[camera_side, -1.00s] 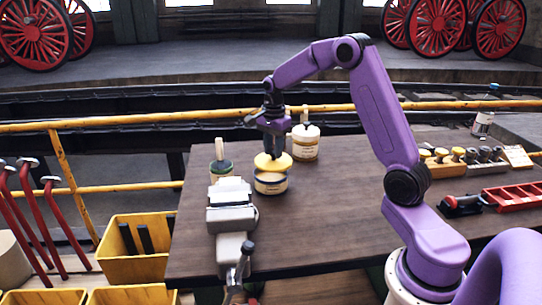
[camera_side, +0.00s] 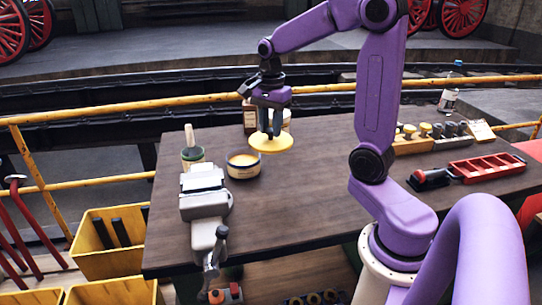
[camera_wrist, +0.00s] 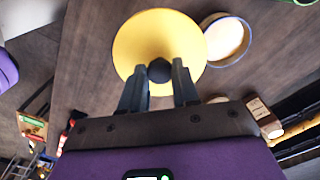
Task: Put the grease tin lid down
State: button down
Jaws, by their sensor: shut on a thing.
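The grease tin lid (camera_side: 268,146) is a round yellow disc with a dark knob. My gripper (camera_side: 270,132) is shut on its knob and holds it above the table, to the right of the tin. In the wrist view the lid (camera_wrist: 150,42) shows below the two fingers, with the dark knob between my gripper's fingertips (camera_wrist: 159,70). The open grease tin (camera_side: 243,166) stands on the table with pale contents; it also shows in the wrist view (camera_wrist: 226,40). The lid's underside is hidden.
A vice (camera_side: 205,195) is at the table's left edge, with a green-rimmed pot and brush (camera_side: 192,155) behind it. A jar (camera_side: 250,115) stands behind my gripper. A red tray (camera_side: 487,167) and a bottle (camera_side: 449,92) are at the right. The table (camera_side: 300,195) is clear in the middle.

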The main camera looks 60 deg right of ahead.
jog(key=shift+s+a+f, duration=0.8)
jog(key=shift+s+f, duration=0.2)
jog(key=shift+f, duration=1.9)
jog(key=shift+s+a+f, duration=0.8)
jog(key=shift+s+f, duration=0.15)
jog(key=shift+f, duration=2)
jog(key=shift+s+a+f, duration=0.8)
jog(key=shift+s+f, duration=0.2)
jog(key=shift+f, duration=1.9)
jog(key=shift+f, duration=0.1)
jog(key=c, duration=0.8)
grip_release()
